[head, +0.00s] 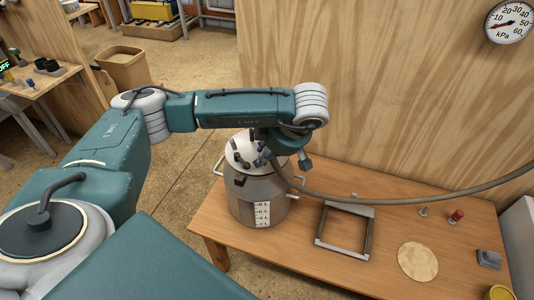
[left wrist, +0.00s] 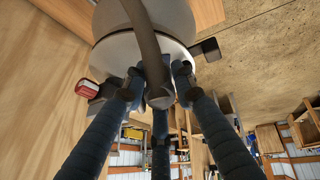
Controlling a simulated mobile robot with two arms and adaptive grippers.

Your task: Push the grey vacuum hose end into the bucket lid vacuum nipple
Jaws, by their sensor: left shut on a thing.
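The metal bucket (head: 258,205) stands on the left part of the wooden table, with a pale lid (head: 232,158) on top. The grey-brown vacuum hose (head: 400,200) runs from the right edge, sags over the table and rises to my left gripper (head: 264,157), which is low over the lid. In the left wrist view the blue fingers (left wrist: 156,80) are closed around the hose (left wrist: 143,42) near its end. Dark fittings stick up from the lid's left side; I cannot tell which is the nipple, or whether the hose end touches it. My right gripper is not in view.
A square metal frame (head: 344,228), a round tan disc (head: 418,262), a red-capped piece (head: 456,217) and a grey block (head: 489,259) lie to the right. A plywood wall (head: 390,90) with a pressure gauge (head: 510,22) stands behind. The table's front middle is clear.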

